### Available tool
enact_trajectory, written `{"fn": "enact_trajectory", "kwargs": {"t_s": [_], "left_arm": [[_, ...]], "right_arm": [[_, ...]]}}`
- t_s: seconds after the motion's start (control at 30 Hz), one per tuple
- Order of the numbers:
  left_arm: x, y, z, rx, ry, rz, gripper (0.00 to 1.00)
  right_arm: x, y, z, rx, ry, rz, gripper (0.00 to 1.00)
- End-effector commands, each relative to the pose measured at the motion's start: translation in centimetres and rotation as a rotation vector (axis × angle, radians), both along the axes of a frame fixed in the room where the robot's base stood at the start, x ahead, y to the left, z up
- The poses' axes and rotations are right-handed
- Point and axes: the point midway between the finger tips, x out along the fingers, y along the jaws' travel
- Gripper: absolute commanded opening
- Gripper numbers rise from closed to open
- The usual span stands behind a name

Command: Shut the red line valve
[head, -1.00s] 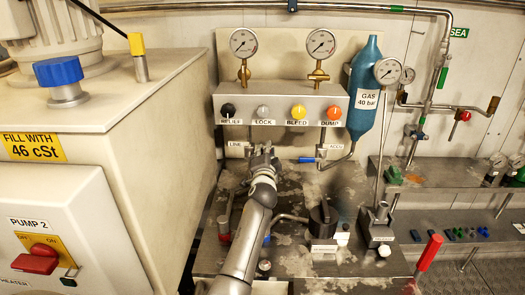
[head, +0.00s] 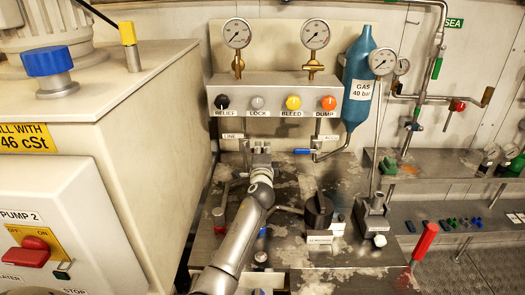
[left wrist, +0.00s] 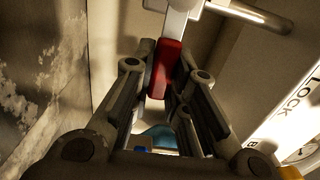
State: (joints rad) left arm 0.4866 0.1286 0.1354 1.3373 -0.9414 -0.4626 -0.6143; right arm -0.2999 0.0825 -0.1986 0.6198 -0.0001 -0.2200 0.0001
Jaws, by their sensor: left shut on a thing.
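The red line valve handle (left wrist: 166,70) shows in the left wrist view as a red grip on a pale metal lever, between my fingers. My left gripper (head: 261,149) is shut on it, below the LINE label (head: 231,137) in the head view. There my gripper and arm hide the red handle. The lever runs up out of the left wrist view, by a pale metal pipe (left wrist: 252,14). How far the valve is turned cannot be told. My right gripper is not in view.
To the right, a blue-handled valve (head: 303,152) sits below the ACCU label (head: 329,138). Above is the panel (head: 275,103) with several knobs and two gauges. The large pale tank (head: 130,130) bounds the left.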

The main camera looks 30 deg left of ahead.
Motion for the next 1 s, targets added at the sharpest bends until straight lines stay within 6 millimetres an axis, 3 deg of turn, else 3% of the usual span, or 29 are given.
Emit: {"fn": "enact_trajectory", "kwargs": {"t_s": [0.23,0.27,0.43,0.77,1.0], "left_arm": [[0.0,0.1,0.1,0.001,-0.002,0.001,0.00],[0.0,0.1,0.1,0.001,-0.002,0.001,0.17],[0.0,0.1,0.1,0.000,-0.002,0.001,0.38],[-0.1,0.0,0.0,-0.001,-0.001,0.000,0.38],[-1.8,-1.1,-0.1,-0.001,-0.001,0.000,0.38]], "right_arm": [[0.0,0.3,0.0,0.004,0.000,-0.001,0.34],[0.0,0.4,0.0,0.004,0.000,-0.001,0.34],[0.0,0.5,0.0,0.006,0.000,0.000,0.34],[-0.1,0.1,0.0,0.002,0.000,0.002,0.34],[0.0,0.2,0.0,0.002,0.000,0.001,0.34]]}}
